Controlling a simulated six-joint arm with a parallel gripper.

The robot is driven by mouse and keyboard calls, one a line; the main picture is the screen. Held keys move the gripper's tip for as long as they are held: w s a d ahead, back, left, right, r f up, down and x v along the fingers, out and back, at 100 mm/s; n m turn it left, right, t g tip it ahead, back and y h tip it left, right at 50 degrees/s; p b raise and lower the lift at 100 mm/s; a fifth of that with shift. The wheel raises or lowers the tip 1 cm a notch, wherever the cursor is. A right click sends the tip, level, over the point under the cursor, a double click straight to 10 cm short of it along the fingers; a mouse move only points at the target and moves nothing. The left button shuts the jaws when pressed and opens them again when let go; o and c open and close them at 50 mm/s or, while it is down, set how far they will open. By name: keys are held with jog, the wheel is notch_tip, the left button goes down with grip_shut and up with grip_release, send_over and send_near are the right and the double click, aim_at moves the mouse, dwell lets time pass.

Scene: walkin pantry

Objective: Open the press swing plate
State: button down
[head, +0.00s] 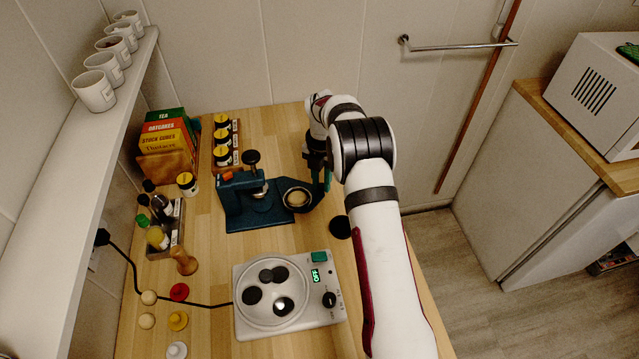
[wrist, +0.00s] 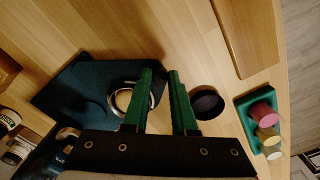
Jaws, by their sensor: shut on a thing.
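The dark teal press (head: 244,213) stands on the wooden counter in the head view, with a black knob on top. Its swing plate (head: 312,194) sticks out to the right, carrying a pale ring. My gripper (head: 325,183) is at the outer right end of the plate, pointing down, partly hidden by my arm. In the wrist view the press (wrist: 85,88) lies to the left and the ring (wrist: 123,100) is beside the left green finger. The fingers (wrist: 161,74) are a little apart, shut on the swing plate's outer end; the gripped part itself is hard to make out.
A black disc (head: 340,227) lies on the counter just right of the plate. A scale-like device (head: 316,313) reading OFF stands in front. A jar rack (head: 227,145) is behind the press, and small bottles (head: 158,237) stand left. Bare counter lies between press and device.

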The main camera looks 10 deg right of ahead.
jog(key=shift+w+d+n, duration=0.2)
jog(key=shift+w+n, duration=0.1)
dwell(0.4)
jog(key=c, duration=0.7)
grip_release()
jog(key=shift+r, duration=0.1)
notch_tip(320, 180, up, 12)
